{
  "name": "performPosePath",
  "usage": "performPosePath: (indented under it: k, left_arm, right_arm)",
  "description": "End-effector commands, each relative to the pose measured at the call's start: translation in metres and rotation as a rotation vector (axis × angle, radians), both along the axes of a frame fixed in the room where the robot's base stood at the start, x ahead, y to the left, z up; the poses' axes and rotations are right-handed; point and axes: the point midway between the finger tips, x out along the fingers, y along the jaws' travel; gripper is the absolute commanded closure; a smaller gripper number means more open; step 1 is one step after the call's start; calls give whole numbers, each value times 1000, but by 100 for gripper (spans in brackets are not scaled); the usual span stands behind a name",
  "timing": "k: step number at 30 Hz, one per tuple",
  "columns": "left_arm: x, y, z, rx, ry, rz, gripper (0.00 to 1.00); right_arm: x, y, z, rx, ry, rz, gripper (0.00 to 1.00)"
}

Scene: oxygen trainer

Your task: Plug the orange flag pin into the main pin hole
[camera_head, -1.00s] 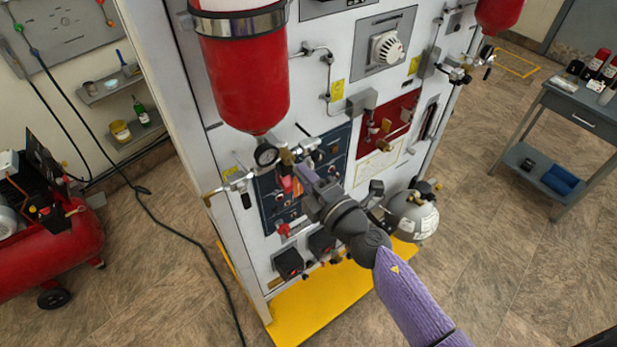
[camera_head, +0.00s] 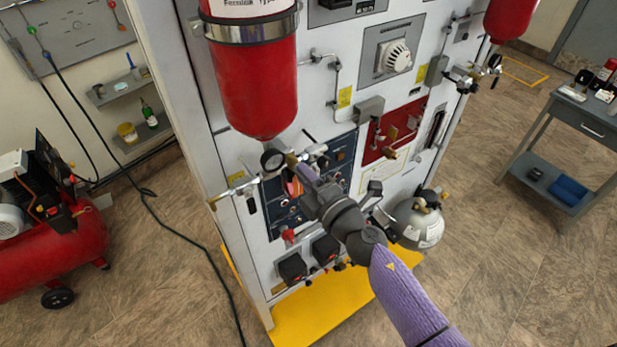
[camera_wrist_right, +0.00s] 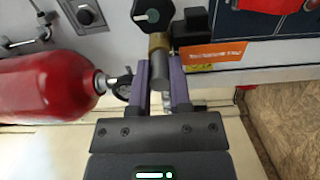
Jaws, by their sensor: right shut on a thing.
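My right gripper (camera_head: 302,174) reaches up to the blue panel (camera_head: 335,165) on the white cabinet front. In the right wrist view its two purple fingers (camera_wrist_right: 162,82) are shut, with a grey and brass cylindrical part (camera_wrist_right: 158,55) showing between and beyond them. The orange flag (camera_wrist_right: 213,54) of the pin sticks out to the right of the fingertips; it also shows as a small orange patch at the fingertips in the head view (camera_head: 292,186). The pin's shaft and the main pin hole cannot be made out. My left gripper is out of view.
A red cylinder (camera_head: 255,85) and a gauge (camera_head: 272,160) are close to the left of the gripper. A dark knob (camera_wrist_right: 153,14) lies just beyond the fingertips. A grey sphere-like tank (camera_head: 417,222) is at lower right. The floor (camera_head: 520,270) to the right is free.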

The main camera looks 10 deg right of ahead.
Motion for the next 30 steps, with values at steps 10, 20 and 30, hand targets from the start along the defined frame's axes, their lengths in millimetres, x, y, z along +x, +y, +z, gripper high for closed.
performPosePath:
  k: [10,20,30]
  left_arm:
    - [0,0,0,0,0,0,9]
    - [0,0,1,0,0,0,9]
    - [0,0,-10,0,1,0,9]
  right_arm:
    - [1,1,0,0,-1,0,35]
    - [-16,-6,-1,-1,2,0,35]
    - [-85,-31,-3,0,1,0,35]
